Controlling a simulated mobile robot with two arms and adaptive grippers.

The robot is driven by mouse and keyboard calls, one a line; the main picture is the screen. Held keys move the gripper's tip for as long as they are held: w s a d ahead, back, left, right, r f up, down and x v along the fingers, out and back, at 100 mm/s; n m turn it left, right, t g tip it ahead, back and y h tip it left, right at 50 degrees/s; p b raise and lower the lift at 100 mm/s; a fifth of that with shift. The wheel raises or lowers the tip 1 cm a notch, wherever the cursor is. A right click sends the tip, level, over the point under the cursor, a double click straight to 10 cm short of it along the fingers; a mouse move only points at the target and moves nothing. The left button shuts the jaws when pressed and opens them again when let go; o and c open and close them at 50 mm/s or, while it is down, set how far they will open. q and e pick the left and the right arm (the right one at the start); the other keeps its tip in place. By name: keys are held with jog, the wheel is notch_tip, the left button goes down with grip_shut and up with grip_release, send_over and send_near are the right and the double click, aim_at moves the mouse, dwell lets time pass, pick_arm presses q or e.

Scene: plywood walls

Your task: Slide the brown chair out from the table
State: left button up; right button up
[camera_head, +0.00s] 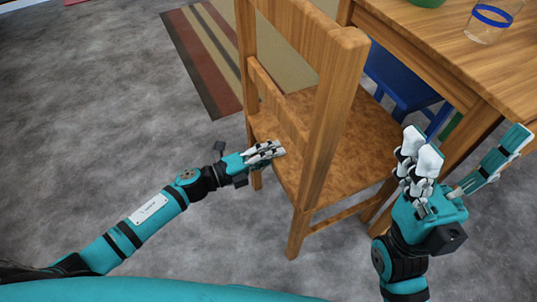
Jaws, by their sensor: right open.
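The brown wooden chair (331,115) stands upright in the middle of the view. Its backrest is toward me and its seat reaches to the edge of the wooden table (445,50) at the upper right. My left gripper (266,152) is at the chair's back, low between the two rear posts, in front of the seat's rear edge. Its fingers are seen edge-on, so I cannot tell whether they touch the chair or hold anything. My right gripper (462,165) is open and empty, fingers up, right of the chair and in front of the table's near side.
A blue chair (396,78) is partly hidden under the table. A glass with a blue band (487,24) and a green bowl (428,2) stand on the table. A striped rug (205,55) lies behind the chair. The grey floor (110,110) at the left is clear.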

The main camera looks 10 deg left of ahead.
pick_arm(q)
grip_shut()
jog(key=shift+r, duration=0.1)
